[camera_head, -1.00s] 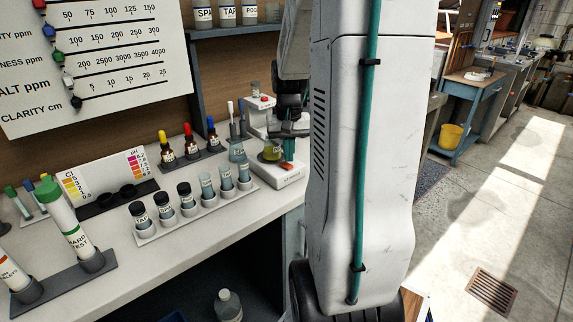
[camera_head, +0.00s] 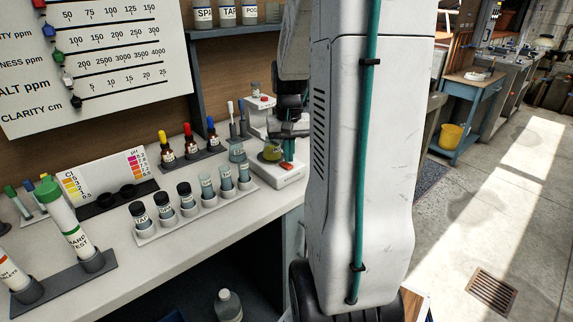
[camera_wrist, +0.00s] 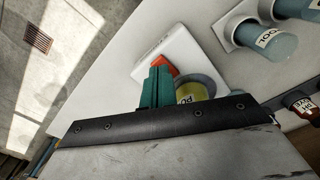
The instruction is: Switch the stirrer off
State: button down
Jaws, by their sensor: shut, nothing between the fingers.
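The stirrer (camera_head: 276,178) is a low white unit near the bench's right edge. It also shows in the wrist view (camera_wrist: 150,49). A beaker of yellow-green liquid (camera_head: 271,153) stands on it. The orange-red switch (camera_head: 287,165) is on its front part and shows in the wrist view (camera_wrist: 173,65), partly hidden by my fingers. My gripper (camera_head: 289,156) has teal fingers, shut and empty, pointing down at the switch beside the beaker; it also shows in the wrist view (camera_wrist: 160,72). The fingertips look at or very near the switch; I cannot tell whether they touch, nor the switch's position.
A rack of sample vials (camera_head: 190,217) and a row of dropper bottles (camera_head: 190,151) stand left of the stirrer. A white device with a red knob (camera_head: 258,118) stands behind it. Open floor (camera_head: 490,215) lies to the right.

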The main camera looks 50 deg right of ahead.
aim_at(289, 166)
jog(key=shift+f, duration=0.8)
dwell(0.4)
jog(key=shift+r, duration=3.5)
jog(key=s+a+r+n, duration=0.1)
jog(key=s+a+n, duration=0.2)
jog(key=a, duration=0.7)
jog(key=s+a+r+n+t, duration=0.1)
jog(key=s+a, duration=0.4)
jog(key=a, duration=0.5)
jog(key=s+a+r+n, duration=0.2)
jog(key=s+a+n, duration=0.2)
jog(key=a, duration=0.6)
jog(key=shift+s+a+r+n, duration=0.2)
jog(key=shift+s+r+n, duration=0.05)
jog(key=shift+s+n, duration=0.05)
